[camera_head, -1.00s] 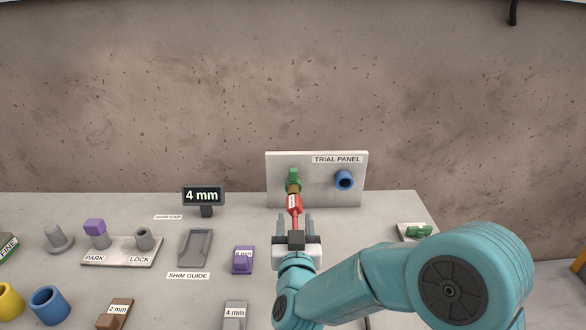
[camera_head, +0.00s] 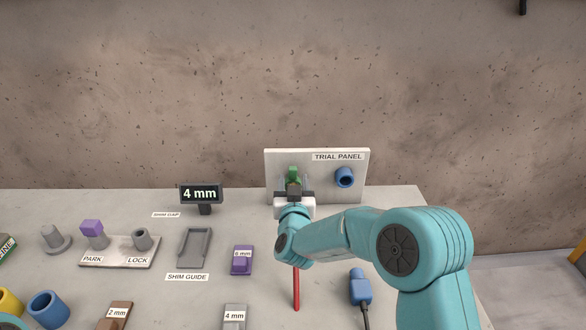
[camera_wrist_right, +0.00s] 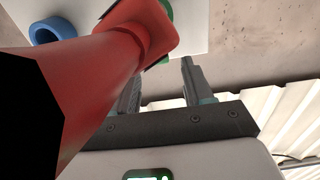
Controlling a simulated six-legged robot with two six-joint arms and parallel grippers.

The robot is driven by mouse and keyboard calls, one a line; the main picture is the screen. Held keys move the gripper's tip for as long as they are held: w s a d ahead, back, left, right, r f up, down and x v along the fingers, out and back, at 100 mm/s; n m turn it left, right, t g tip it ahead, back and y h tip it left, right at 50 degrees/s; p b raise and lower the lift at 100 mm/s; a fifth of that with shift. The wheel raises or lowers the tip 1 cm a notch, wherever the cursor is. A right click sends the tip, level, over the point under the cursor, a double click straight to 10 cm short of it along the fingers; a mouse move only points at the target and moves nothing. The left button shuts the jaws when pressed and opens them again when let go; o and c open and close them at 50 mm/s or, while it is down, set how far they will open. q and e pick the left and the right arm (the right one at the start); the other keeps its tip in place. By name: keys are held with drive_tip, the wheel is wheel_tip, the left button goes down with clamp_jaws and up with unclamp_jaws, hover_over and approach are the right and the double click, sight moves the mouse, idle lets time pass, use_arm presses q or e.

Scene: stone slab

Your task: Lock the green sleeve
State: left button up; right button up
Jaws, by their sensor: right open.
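The green sleeve (camera_head: 293,171) is on the front of the trial panel (camera_head: 355,195), left of a blue socket (camera_head: 345,178). A sliver of green also shows at the top of the wrist view (camera_wrist_right: 166,10). My right gripper (camera_head: 294,182) is open in front of the panel, just below and around the green sleeve; contact cannot be told. My left gripper is not in view.
Left of my arm are a purple shim block (camera_head: 241,262), the shim guide (camera_head: 194,248), a 4 mm display (camera_head: 201,194) and the park and lock posts. The wall stands behind the panel.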

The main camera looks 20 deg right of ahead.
sight(293, 173)
drive_tip(key=x, duration=0.3)
drive_tip(key=shift+f, duration=0.1)
drive_tip(key=shift+w+d+p, duration=0.15)
drive_tip(key=shift+w+p, duration=0.2)
drive_tip(key=shift+w, duration=0.2)
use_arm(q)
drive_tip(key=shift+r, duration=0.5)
use_arm(e)
drive_tip(key=shift+w, duration=0.1)
